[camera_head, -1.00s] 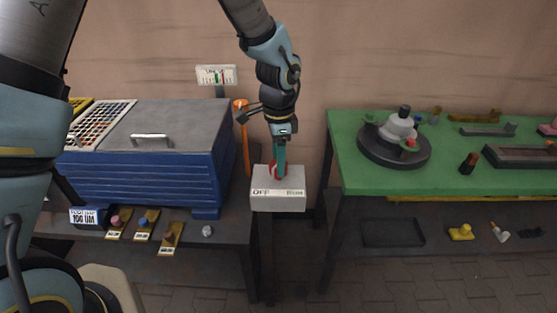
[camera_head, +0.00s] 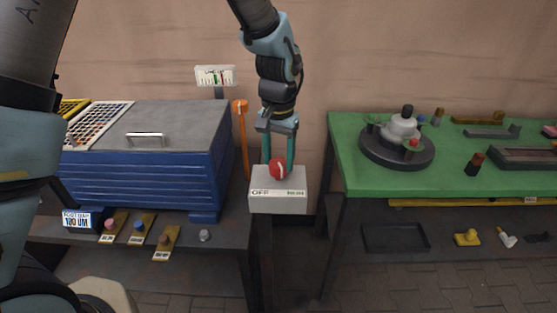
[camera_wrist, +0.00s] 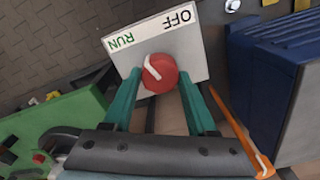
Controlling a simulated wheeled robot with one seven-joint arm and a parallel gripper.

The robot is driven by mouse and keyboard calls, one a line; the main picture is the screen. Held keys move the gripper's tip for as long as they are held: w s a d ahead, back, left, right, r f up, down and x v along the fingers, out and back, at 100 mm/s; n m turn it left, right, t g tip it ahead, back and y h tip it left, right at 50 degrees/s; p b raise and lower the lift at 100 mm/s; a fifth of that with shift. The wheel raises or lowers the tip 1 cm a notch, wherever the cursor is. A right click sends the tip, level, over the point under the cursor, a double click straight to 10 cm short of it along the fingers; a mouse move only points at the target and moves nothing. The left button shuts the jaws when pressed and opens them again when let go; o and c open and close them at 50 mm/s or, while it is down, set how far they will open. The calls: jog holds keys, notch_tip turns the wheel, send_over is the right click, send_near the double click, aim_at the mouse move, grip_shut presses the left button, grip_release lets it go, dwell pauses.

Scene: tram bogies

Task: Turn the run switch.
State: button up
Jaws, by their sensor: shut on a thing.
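The run switch is a red round knob (camera_head: 278,168) with a white mark, on a pale box (camera_head: 262,203) labelled OFF at the left and RUN at the right in the head view. In the wrist view the knob (camera_wrist: 160,76) sits below the upside-down labels, RUN left and OFF right. The wrist view shows my gripper (camera_wrist: 160,83) the same way.
A blue chest (camera_head: 150,175) with a grey lid stands left of the box. An orange post (camera_head: 244,140) rises close behind it. A green table (camera_head: 370,179) with a round fixture (camera_head: 397,148) stands to the right. A small sign (camera_head: 215,75) is behind.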

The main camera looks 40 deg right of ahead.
aim_at(279, 162)
jog(key=shift+n, duration=1.9)
jog(key=o, duration=1.4)
jog(key=shift+c, duration=0.2)
notch_tip(279, 162, up, 11)
jog(key=b, duration=0.2)
jog(key=shift+f, duration=0.1)
